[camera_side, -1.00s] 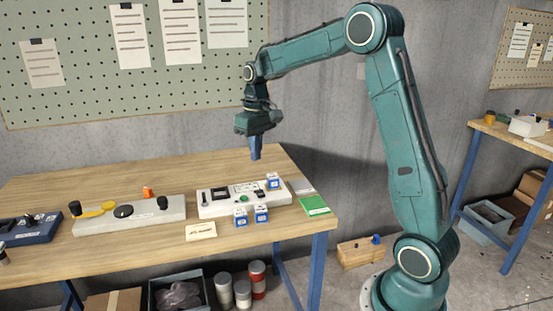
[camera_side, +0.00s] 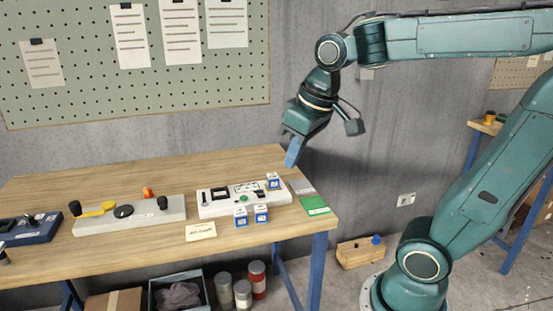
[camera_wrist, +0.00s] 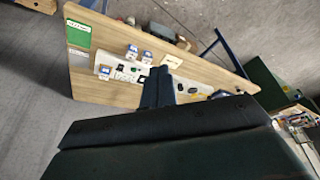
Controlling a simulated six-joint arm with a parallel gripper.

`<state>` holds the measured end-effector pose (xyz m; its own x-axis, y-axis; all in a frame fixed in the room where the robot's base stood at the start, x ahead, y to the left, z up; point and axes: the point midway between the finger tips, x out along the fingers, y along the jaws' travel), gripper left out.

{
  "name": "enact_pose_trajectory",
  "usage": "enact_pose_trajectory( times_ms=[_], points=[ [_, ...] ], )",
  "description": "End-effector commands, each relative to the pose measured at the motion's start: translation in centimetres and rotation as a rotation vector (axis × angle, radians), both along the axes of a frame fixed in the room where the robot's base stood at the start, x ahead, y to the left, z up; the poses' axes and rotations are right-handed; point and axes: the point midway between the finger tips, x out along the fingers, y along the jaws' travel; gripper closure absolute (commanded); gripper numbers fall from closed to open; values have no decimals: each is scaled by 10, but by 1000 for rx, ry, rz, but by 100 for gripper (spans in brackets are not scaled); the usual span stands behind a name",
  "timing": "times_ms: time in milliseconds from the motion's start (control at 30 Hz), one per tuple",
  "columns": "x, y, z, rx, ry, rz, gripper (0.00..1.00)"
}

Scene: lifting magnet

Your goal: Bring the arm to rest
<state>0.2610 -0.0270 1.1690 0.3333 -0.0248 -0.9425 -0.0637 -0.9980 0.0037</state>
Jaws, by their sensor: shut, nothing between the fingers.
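My gripper (camera_side: 292,152) is above the right end of the wooden workbench (camera_side: 150,168), higher than the panels on it. Its blue fingers are shut with nothing between them and point down, slightly tilted. In the wrist view the fingers (camera_wrist: 157,88) show as a dark shape against the bench (camera_wrist: 95,88). A white control panel (camera_side: 215,208) lies below and left of the gripper, with a blue-and-white box (camera_side: 273,181) on it and two more, a left box (camera_side: 240,217) and a right box (camera_side: 261,214), at its front edge. The gripper touches none of these.
A green card (camera_side: 314,205) and a grey card (camera_side: 300,187) lie at the bench's right end. A grey panel (camera_side: 140,222) with a yellow lever stands left. A pegboard (camera_side: 80,75) hangs behind. A wooden crate (camera_side: 358,255) is on the floor.

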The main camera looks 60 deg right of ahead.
Motion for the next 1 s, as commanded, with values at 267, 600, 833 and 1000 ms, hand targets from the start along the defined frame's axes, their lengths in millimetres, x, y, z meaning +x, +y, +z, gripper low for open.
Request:
enact_pose_trajectory(
  times_ms=[267, 600, 833, 1000],
  points=[
    [-52, 19, -10, -4, -92, 40, 100],
    [-81, 27, -24, -1, -150, 63, 100],
    [-83, 27, -25, -1, -151, 64, 100],
    [-82, 27, -25, -1, -151, 64, 100]
  ],
)
